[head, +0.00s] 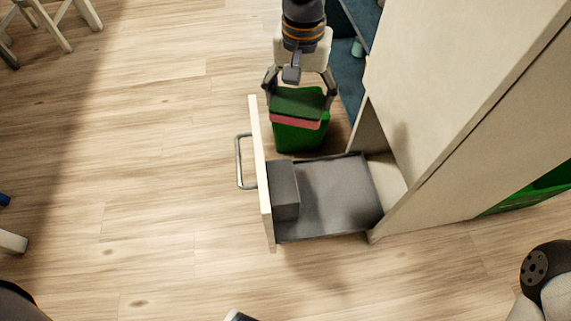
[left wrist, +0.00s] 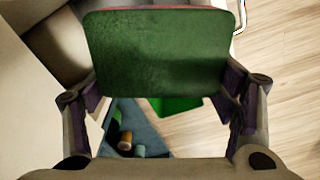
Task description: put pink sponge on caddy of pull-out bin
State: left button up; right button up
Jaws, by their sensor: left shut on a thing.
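The pink sponge (head: 297,121) has a green top face and a pink edge. My left gripper (head: 299,96) is shut on it by its two ends and holds it in the air, over a green bin in the head view. In the left wrist view the sponge's green face (left wrist: 158,50) fills the space between the fingers. The pull-out bin (head: 335,195) is open, with a pale front panel and a grey floor. Its caddy, a small grey box (head: 284,190), sits against the inside of the front panel, nearer the camera than the sponge. My right gripper is not seen.
The green bin (head: 298,139) is beyond the pull-out's far side. A metal handle (head: 240,162) sticks out from the front panel. The pale cabinet (head: 460,80) stands at the right. Wooden floor (head: 160,170) lies open at the left, with stool legs in the top left corner.

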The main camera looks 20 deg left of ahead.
pick_arm(q)
notch_tip(320, 180, down, 26)
jog(key=b, duration=0.8)
jog(key=shift+s+f, duration=0.15)
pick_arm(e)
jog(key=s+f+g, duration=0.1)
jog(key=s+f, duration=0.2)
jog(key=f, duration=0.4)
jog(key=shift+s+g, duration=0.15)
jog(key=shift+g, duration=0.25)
pick_arm(q)
jog(key=shift+f, duration=0.15)
jog(key=o, duration=0.9)
jog(key=shift+o, duration=0.2)
